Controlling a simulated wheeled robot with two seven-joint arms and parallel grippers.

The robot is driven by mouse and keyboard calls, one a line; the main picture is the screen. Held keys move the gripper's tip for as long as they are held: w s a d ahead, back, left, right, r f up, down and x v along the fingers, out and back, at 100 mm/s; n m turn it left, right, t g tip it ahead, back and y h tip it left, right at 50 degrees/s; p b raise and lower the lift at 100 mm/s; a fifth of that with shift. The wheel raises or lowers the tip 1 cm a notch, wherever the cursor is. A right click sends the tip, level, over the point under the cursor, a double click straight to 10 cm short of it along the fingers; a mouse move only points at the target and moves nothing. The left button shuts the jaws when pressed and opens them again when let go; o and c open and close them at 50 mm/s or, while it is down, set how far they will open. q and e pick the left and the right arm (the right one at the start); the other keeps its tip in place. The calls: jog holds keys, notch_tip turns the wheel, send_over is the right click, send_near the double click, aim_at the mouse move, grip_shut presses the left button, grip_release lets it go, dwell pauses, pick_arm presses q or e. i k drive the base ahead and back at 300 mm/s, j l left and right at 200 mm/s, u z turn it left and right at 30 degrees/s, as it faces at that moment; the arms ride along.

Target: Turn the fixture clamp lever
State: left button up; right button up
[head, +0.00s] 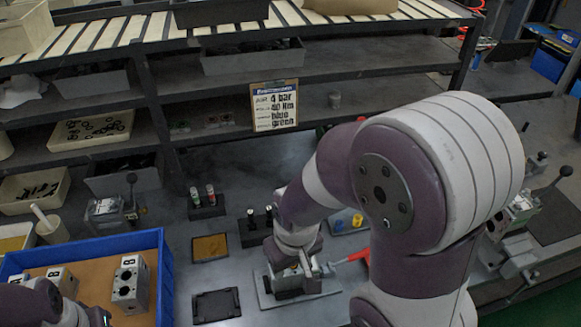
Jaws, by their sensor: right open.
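The clamp fixture sits on a grey base plate (330,288) in the middle of the bench. Its lever, with a red handle (359,256), sticks out to the right of the fixture, partly covered by my right arm. My right gripper (303,268) is low over the fixture, just left of the lever. It is open, but its fingers are small and partly hidden, so I cannot tell whether they touch anything. Part of my left arm shows at the bottom left corner; its gripper fingers are outside the picture.
A blue-walled tray (160,262) holds metal valve blocks (130,284) at left. A black tray (216,305) and a brown-filled tray (210,247) lie left of the fixture. A sign (274,106) stands behind. Devices with black-knobbed levers stand at both sides.

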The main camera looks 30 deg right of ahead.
aim_at(352, 258)
jog(key=z, duration=1.65)
jog(key=l+u, duration=0.1)
jog(key=u, duration=0.3)
jog(key=l+u, duration=0.15)
jog(key=u, duration=0.25)
jog(key=l+u, duration=0.15)
jog(key=u, duration=0.25)
jog(key=l+u, duration=0.15)
jog(key=u, duration=0.25)
jog(key=k+l+u, duration=0.2)
jog(key=l, duration=0.3)
jog(key=k+l+u, duration=0.15)
jog(key=l, duration=0.3)
jog(key=k+l+u, duration=0.2)
jog(key=l, duration=0.25)
jog(key=k+l+u, duration=0.2)
jog(key=l, duration=0.2)
jog(key=i+l, duration=0.25)
jog(key=l, duration=0.2)
